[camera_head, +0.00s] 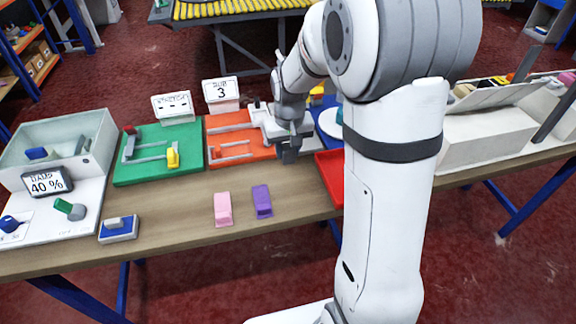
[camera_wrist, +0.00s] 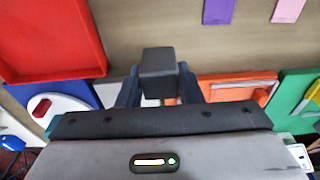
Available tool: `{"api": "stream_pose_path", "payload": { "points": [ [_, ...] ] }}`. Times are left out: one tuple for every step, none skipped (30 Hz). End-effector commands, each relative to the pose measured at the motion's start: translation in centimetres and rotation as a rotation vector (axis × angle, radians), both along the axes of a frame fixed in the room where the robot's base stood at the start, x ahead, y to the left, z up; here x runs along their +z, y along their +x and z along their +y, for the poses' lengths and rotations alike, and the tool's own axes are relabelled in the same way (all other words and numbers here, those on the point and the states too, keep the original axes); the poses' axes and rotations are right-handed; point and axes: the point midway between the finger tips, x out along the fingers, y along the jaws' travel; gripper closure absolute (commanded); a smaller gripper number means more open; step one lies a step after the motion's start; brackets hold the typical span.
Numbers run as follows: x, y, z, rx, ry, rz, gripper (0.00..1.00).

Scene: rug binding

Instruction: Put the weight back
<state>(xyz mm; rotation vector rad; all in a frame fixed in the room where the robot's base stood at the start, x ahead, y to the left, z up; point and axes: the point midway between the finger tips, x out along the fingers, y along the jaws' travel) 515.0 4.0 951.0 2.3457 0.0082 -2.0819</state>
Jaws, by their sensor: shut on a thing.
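My gripper (camera_head: 290,143) hangs over the front right part of the orange board (camera_head: 217,160), near the wooden table's middle. In the wrist view my gripper (camera_wrist: 158,82) is shut on a dark grey block, the weight (camera_wrist: 158,62), with one finger on each side of it. In the head view the weight (camera_head: 289,155) shows as a small dark shape under the gripper. The bare table lies below and beyond it in the wrist view. I cannot tell exactly how high it is held. My arm hides part of the table to the right.
A pink block (camera_head: 222,209) and a purple block (camera_head: 262,201) lie at the table's front. A red tray (camera_head: 330,180) is just right of the gripper. A green board (camera_head: 135,170) with a yellow piece lies left. Bare table lies between the boards and blocks.

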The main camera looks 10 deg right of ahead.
Motion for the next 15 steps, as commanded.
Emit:
{"api": "stream_pose_path", "payload": {
  "points": [
    [-0.9, 0.0, 0.0, -0.001, 0.0, 0.002, 1.0],
    [-1.4, 0.0, 0.0, -0.001, 0.0, 0.001, 1.0],
    [-1.8, 0.0, 0.0, -0.001, 0.0, 0.001, 1.0],
    [-2.1, 0.0, -0.1, -0.001, 0.0, 0.0, 1.0],
    [-2.4, 0.1, -0.1, -0.001, 0.0, -0.001, 1.0],
    [-2.7, 0.0, -0.1, -0.001, 0.0, 0.0, 1.0],
    [-2.9, 0.0, -0.1, -0.002, 0.0, 0.0, 1.0],
    [-3.3, 0.0, -0.1, -0.002, 0.0, 0.0, 1.0],
    [-3.8, 0.0, -0.1, -0.002, 0.0, 0.0, 1.0],
    [-4.3, 0.0, -0.1, -0.002, 0.0, 0.001, 1.0],
    [-4.8, 0.0, -0.1, -0.002, 0.0, 0.001, 1.0],
    [-5.3, 0.0, -0.1, -0.002, 0.0, 0.001, 1.0],
    [-5.7, 0.0, -0.1, -0.002, 0.0, 0.001, 1.0],
    [-6.0, 0.0, -0.1, -0.002, 0.0, 0.0, 1.0],
    [-6.3, 0.0, -0.1, -0.002, 0.0, 0.0, 1.0]
  ]
}}
